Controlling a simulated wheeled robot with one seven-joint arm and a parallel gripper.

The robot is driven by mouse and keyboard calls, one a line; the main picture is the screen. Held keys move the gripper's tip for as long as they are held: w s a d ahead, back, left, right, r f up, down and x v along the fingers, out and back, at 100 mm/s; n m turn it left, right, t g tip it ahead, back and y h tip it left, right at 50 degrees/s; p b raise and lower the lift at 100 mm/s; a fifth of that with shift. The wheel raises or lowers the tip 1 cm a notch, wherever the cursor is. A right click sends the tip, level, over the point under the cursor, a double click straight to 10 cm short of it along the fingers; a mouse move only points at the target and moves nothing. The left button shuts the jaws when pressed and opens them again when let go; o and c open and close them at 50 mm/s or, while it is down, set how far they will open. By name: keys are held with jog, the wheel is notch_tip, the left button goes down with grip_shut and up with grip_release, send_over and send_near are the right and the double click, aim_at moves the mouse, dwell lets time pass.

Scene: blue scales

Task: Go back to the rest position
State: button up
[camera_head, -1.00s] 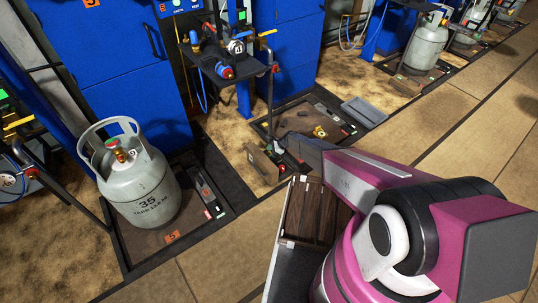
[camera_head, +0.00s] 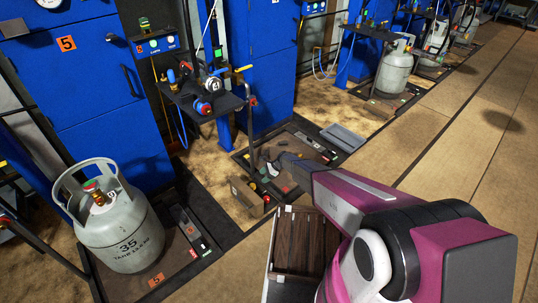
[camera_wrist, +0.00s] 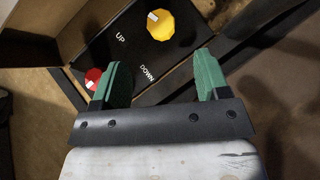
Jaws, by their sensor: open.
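My gripper (camera_wrist: 159,60) shows in the wrist view with its two green fingers spread apart and nothing between them. Just beyond the fingertips is a black panel (camera_wrist: 150,45) marked UP and DOWN. The fingers are too small there to make out clearly.
A grey gas cylinder (camera_head: 118,235) stands on the near scale at left. Blue cabinets (camera_head: 85,85) and a black valve shelf (camera_head: 205,100) stand behind. A grey tray (camera_head: 343,138) lies right of the middle scale. The tiled floor (camera_head: 450,130) at right looks clear.

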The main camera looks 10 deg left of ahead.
jog(key=s+d+r+n+t+h, duration=0.15)
jog(key=s+d+r+n, duration=0.3)
jog(key=d+r, duration=0.7)
jog(key=s+d+r+n+h, duration=0.25)
jog(key=s+d+r, duration=0.45)
jog(key=r, duration=0.7)
jog(key=s+d+r+n+t+h, duration=0.1)
jog(key=s+d+r+n+h, duration=0.3)
jog(key=s+d+r, duration=1.1)
jog(key=d+r+n, duration=0.3)
jog(key=d+r, duration=0.1)
jog(key=shift+s+r, duration=0.4)
jog(key=shift+a+t, duration=0.15)
jog(key=shift+t, duration=0.1)
